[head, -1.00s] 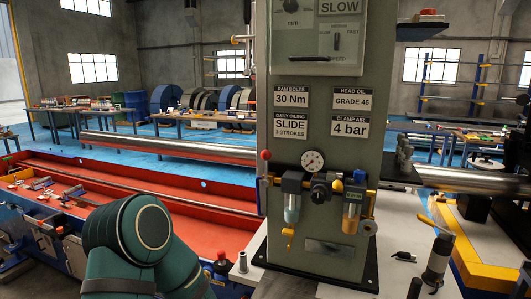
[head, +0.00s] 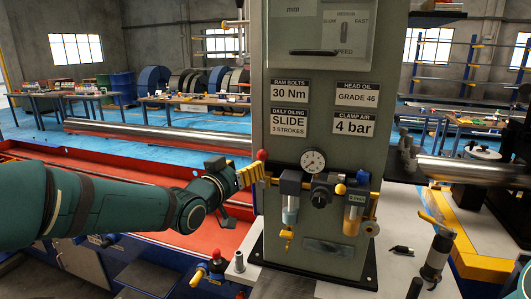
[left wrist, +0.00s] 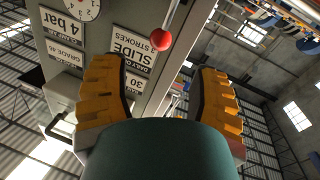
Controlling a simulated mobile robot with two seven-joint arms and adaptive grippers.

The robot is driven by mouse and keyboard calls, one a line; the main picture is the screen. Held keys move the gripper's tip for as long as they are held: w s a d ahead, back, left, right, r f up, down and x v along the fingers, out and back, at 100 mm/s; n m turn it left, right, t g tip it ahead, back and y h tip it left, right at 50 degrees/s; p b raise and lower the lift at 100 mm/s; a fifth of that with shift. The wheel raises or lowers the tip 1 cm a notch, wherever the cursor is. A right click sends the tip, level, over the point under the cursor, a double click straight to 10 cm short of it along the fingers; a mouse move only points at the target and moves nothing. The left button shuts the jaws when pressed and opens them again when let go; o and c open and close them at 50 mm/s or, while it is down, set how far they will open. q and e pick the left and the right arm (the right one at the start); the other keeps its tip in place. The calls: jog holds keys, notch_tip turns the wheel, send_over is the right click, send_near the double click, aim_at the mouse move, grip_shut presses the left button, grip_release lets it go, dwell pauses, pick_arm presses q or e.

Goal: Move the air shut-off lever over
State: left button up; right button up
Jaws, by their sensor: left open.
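The air shut-off lever shows as a red ball knob (head: 262,155) on a thin rod at the left edge of the grey-green panel (head: 312,190), beside the air unit (head: 320,190). In the left wrist view the red knob (left wrist: 160,39) lies just beyond the fingertips, between their lines, with its rod running off the top edge. My left gripper (head: 252,173), with yellow ribbed fingers, is at the panel's left edge, close to the lever. It is open in the left wrist view (left wrist: 160,70), with nothing between the fingers. Contact with the lever cannot be told. My right gripper is not in view.
A pressure gauge (head: 313,161) and bowls hang on the panel front, close right of the lever. A steel bar (head: 160,140) runs behind my left arm above a red tray (head: 150,170). A small red-knobbed valve (head: 215,265) stands below.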

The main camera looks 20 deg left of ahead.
pick_arm(q)
jog(key=x, duration=1.1)
jog(key=shift+w+d, duration=0.1)
jog(key=shift+w, duration=0.05)
grip_shut()
jog(key=shift+w+f, duration=0.1)
jog(key=shift+f, duration=0.05)
